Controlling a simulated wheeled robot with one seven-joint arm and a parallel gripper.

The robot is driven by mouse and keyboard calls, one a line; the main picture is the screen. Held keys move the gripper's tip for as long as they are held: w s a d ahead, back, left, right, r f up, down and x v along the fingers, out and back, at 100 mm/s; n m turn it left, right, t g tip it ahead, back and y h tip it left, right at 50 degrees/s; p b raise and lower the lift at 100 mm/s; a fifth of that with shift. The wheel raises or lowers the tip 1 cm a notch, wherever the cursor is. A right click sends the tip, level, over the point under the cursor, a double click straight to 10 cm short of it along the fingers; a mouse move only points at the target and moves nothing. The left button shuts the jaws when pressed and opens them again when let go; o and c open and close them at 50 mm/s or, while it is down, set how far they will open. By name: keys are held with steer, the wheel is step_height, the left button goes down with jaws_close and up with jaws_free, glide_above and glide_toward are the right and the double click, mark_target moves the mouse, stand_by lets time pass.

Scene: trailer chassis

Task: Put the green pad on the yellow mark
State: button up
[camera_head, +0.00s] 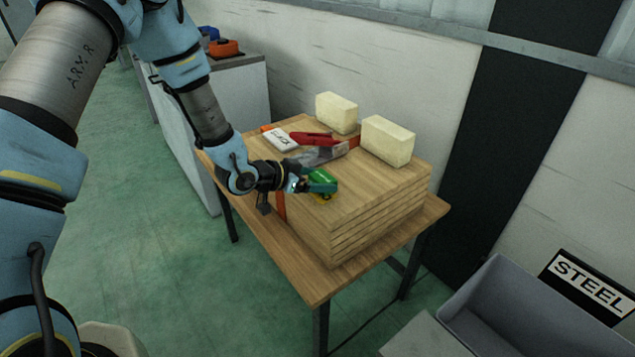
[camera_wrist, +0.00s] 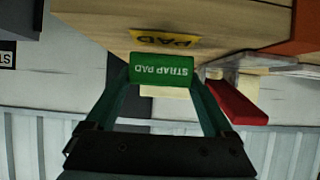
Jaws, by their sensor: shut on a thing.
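The green pad (camera_wrist: 161,72) reads "STRAP PAD" in the wrist view, where it sits between the fingertips of my gripper (camera_wrist: 161,80). My gripper (camera_head: 316,183) is shut on the green pad (camera_head: 322,174) near the front left edge of the wooden stack's top. The yellow mark (camera_wrist: 165,40), lettered "PAD", lies on the wood just beyond the pad in the wrist view. In the head view a small part of the yellow mark (camera_head: 322,198) shows just below the pad and fingers. I cannot tell whether the pad touches the wood.
The wooden stack (camera_head: 350,215) stands on a table (camera_head: 306,279). Two cream blocks (camera_head: 337,112) (camera_head: 387,141), a red tool (camera_head: 313,138), a white card (camera_head: 280,139) and a clear bag (camera_head: 320,155) lie on its top. An orange strap (camera_head: 280,206) runs down its left side. The top's front right is clear.

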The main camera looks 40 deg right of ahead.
steer(key=shift+f, duration=0.85)
steer(key=shift+f, duration=0.1)
steer(key=o, duration=1.2)
steer(key=shift+r, duration=0.2)
steer(key=shift+w+a+r, duration=0.1)
steer(key=shift+w+a, duration=0.05)
steer(key=shift+a, duration=0.25)
steer(key=b+v, duration=0.2)
steer(key=v, duration=0.9)
steer(key=shift+a, duration=0.1)
